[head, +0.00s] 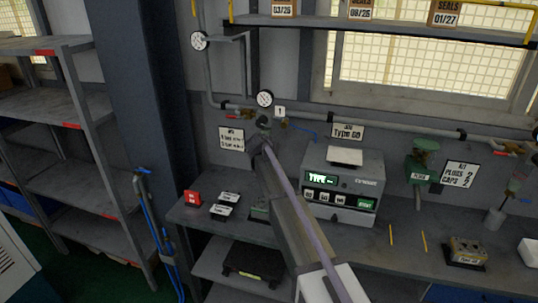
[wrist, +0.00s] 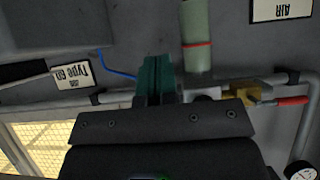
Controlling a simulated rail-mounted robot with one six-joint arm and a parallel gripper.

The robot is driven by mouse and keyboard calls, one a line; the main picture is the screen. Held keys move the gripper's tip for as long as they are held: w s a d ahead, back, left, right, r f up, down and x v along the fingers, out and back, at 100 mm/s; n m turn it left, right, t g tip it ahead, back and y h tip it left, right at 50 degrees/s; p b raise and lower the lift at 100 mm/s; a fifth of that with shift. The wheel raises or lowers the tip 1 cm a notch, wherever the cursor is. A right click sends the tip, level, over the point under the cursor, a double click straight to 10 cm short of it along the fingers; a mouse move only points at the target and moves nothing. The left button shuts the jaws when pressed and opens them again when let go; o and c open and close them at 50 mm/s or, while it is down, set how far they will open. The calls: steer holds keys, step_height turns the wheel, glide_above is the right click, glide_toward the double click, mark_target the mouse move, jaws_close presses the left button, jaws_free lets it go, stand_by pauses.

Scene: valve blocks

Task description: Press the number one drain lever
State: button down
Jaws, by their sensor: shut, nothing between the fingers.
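A station marked with a small "1" tag (head: 280,111) is on the wall pipe behind the bench, below a round gauge (head: 265,98). In the wrist view, which is upside down, a pale green bowl with a red band (wrist: 197,40) is on the pipe. A brass valve (wrist: 243,98) with a red lever (wrist: 291,100) is beside it; the red lever also shows in the head view (head: 237,125). My gripper (wrist: 152,64) is shut and empty, its green fingers beside the bowl with a gap. In the head view my arm hides the fingertips. I cannot make out a separate drain lever.
A grey instrument box (head: 343,180) with a green display stands on the bench right of my arm. A blue hose (wrist: 117,72) and the pipe (wrist: 60,107) run near my fingers. A red block (head: 193,197) and small white cards (head: 225,203) lie at left.

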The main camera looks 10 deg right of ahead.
steer(key=w+d+f+b, duration=0.2)
steer(key=w+f+b, duration=0.4)
steer(key=f+b, duration=0.1)
steer(key=shift+d+f, duration=0.35)
steer(key=shift+f, duration=0.15)
steer(key=shift+r, duration=0.1)
steer(key=shift+a, duration=0.1)
